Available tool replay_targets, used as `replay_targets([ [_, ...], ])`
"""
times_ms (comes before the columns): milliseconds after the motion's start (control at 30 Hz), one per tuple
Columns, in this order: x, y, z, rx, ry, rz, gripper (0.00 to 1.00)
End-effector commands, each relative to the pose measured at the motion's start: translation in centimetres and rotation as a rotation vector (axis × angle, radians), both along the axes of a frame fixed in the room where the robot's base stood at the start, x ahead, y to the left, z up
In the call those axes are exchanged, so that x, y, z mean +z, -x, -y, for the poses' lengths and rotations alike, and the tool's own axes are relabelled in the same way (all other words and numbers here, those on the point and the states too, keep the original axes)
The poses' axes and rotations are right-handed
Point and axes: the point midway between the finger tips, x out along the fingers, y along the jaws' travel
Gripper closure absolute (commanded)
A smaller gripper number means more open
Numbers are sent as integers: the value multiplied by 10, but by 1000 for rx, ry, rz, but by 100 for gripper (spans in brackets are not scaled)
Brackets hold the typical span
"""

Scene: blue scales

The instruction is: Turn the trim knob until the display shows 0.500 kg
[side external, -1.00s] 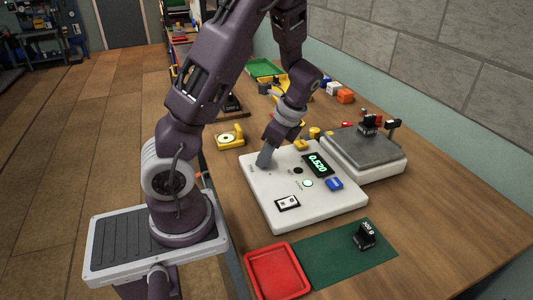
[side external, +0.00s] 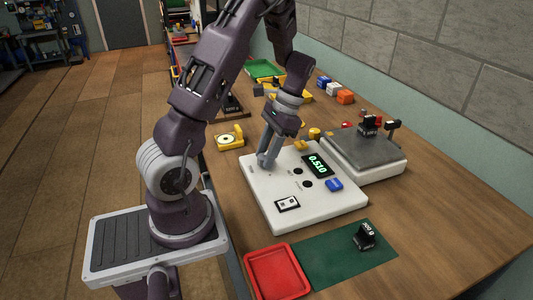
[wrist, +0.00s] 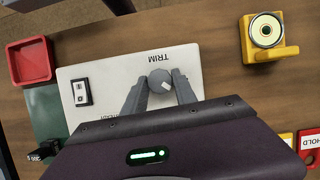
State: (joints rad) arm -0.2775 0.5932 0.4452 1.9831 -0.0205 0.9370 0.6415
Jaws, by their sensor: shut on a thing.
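The white control panel (side external: 285,210) lies on the bench, and its dark display (side external: 318,165) reads 0.510 in green digits. The grey round trim knob (wrist: 160,81) with a white pointer mark sits by the TRIM label in the wrist view. My gripper (wrist: 160,88) is shut on the knob, one finger on each side. In the side view my gripper (side external: 268,162) reaches down to the panel's left part, and its fingers hide the knob. The display is out of sight in the wrist view.
A scale with a grey plate (side external: 365,148) stands behind. A red tray (side external: 277,272), a green mat (side external: 325,257) with a black weight (side external: 365,236), and a yellow fixture (side external: 229,140) surround it.

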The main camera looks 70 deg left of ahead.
Motion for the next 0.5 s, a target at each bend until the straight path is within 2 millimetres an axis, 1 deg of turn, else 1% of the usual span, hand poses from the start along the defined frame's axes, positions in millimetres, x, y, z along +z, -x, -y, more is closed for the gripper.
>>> replay_targets([
  [500, 0, 0, -3, 487, 0, 3, 100],
])
